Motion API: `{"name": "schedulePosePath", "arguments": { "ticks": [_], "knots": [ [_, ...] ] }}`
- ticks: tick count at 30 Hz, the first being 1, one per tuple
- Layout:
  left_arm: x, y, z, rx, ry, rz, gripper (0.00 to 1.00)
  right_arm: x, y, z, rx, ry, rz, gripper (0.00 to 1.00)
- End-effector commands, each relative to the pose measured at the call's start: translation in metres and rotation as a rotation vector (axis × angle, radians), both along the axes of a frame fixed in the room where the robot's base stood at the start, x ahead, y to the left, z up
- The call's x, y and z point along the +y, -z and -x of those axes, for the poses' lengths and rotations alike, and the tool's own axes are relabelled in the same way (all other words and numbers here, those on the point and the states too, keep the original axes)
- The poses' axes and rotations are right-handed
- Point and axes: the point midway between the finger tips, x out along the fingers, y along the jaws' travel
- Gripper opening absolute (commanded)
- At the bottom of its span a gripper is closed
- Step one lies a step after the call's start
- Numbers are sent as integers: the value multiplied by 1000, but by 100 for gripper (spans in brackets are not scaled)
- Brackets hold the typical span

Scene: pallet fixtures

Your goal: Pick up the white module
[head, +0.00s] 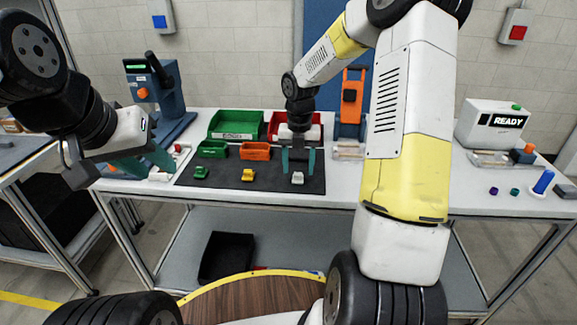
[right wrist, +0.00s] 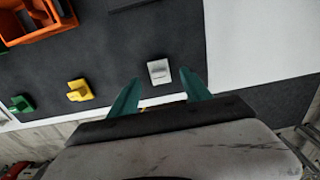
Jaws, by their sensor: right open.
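The white module (head: 297,178) is a small block on the dark mat (head: 225,183), near its right end. In the right wrist view the white module (right wrist: 159,71) lies just beyond the fingertips, roughly between their lines. My right gripper (head: 298,170) is open and empty, its green fingers above and around the module's position in the head view. It also shows in the right wrist view (right wrist: 158,88), with the module apart from both fingers. My left gripper (head: 128,172) is at the table's left side, with green fingers partly seen; its opening is unclear.
A yellow module (head: 248,175) and a green module (head: 201,172) sit left on the mat. Behind them are a small green bin (head: 212,148), an orange bin (head: 255,151), and larger green (head: 236,123) and red (head: 274,124) bins. Bare white table lies right of the mat.

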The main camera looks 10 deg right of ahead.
Motion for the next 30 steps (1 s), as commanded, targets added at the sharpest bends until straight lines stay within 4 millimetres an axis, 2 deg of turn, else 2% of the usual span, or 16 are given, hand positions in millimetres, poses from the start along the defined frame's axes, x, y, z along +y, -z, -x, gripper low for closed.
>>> {"name": "schedulePosePath", "arguments": {
  "ticks": [3,6,13,14,22,30],
  "knots": [
    [0,0,0,0,0,0,36,1,18,-1,2,0,0,56],
    [0,0,0,0,0,0,36,0,25,-2,-1,1,0,56],
    [0,0,0,0,0,0,36,0,27,-2,-2,2,1,56],
    [0,0,0,0,0,0,36,0,27,-2,-2,2,1,54],
    [0,0,0,0,0,0,36,0,27,-2,-2,2,1,1],
    [0,0,0,0,0,0,36,0,26,-2,-2,2,1,0]
  ]
}}
